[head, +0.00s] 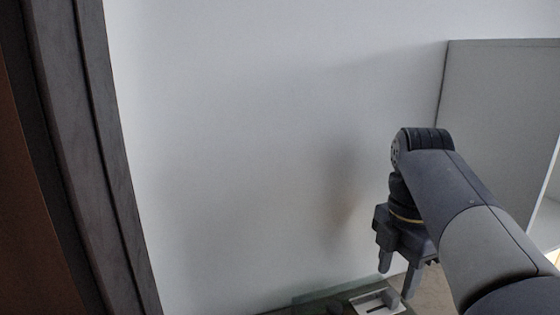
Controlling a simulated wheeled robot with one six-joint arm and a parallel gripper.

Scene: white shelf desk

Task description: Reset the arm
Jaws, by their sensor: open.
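My gripper (397,280) is at the lower right of the head view, at the end of my arm, which reaches in from the bottom right corner. It points downward. Its two fingers are apart with nothing between them. A small white and grey object (376,301) shows below the fingers at the bottom edge, partly cut off by the frame. I cannot tell how far the fingers are above it.
A white wall (250,140) fills the middle. A grey shelf panel (500,110) stands at the right, behind my arm. A dark frame (85,150) runs down the left side. A glassy greenish item (318,298) lies at the bottom edge.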

